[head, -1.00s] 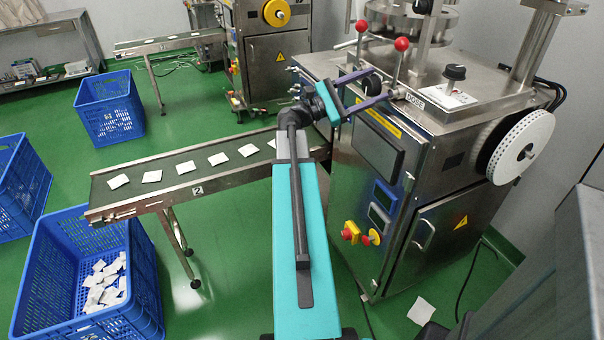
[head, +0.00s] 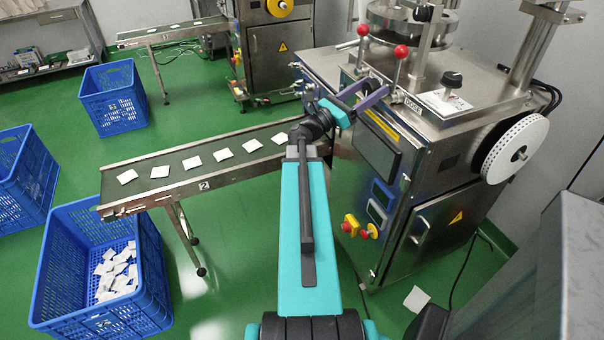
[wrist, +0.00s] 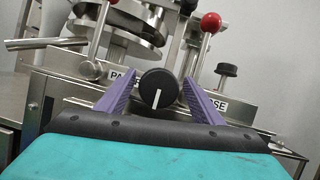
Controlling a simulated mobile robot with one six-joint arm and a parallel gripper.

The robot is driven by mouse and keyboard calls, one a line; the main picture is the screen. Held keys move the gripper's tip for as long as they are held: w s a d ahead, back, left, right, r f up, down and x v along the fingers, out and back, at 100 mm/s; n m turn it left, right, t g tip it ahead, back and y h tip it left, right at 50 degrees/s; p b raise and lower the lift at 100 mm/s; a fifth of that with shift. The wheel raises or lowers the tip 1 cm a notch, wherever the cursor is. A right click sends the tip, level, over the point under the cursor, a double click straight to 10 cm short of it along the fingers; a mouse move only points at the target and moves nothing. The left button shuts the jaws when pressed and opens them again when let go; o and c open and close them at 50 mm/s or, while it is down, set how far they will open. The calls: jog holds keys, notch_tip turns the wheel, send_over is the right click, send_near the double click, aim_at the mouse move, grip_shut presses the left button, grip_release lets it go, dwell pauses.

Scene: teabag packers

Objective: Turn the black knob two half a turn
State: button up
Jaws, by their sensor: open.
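A round black knob (wrist: 157,88) with a white pointer line faces me in the wrist view. Its pointer points straight down. My gripper (wrist: 158,103) is open, with one purple finger on each side of the knob and a gap at each side. In the head view my gripper (head: 363,97) is at the upper edge of the machine front, and its fingers partly hide this knob. A second black knob (head: 452,79) stands on the machine top on a white plate by a DOSE label; it also shows in the wrist view (wrist: 226,69). No number is readable on either knob.
Red-balled levers (head: 401,52) rise close to my gripper. The steel machine (head: 425,180) carries a screen, a red stop button (head: 346,227) and a white reel (head: 515,149). A conveyor (head: 205,164) with white teabags runs left. Blue crates (head: 105,270) stand on green floor.

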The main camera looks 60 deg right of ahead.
jog(key=shift+r+n, duration=0.15)
jog(key=shift+n, duration=0.25)
jog(key=b+v, duration=0.2)
jog(key=v, duration=1.2)
jog(key=w+a+f+m+t+y, duration=0.1)
jog(key=w+a+f, duration=0.1)
jog(key=f, duration=0.5)
jog(key=w+a+f+t+y+b, duration=0.1)
jog(key=a+f+t+y, duration=0.1)
jog(key=f, duration=0.6)
jog(key=w+a+f+m+t+y+b, duration=0.1)
jog(key=w+a+f, duration=0.1)
jog(key=f, duration=0.6)
jog(key=shift+w+a+m+t+y, duration=0.25)
jog(key=shift+w+m+t+y, duration=0.05)
jog(key=shift+w+t, duration=0.1)
jog(key=shift+f, duration=0.15)
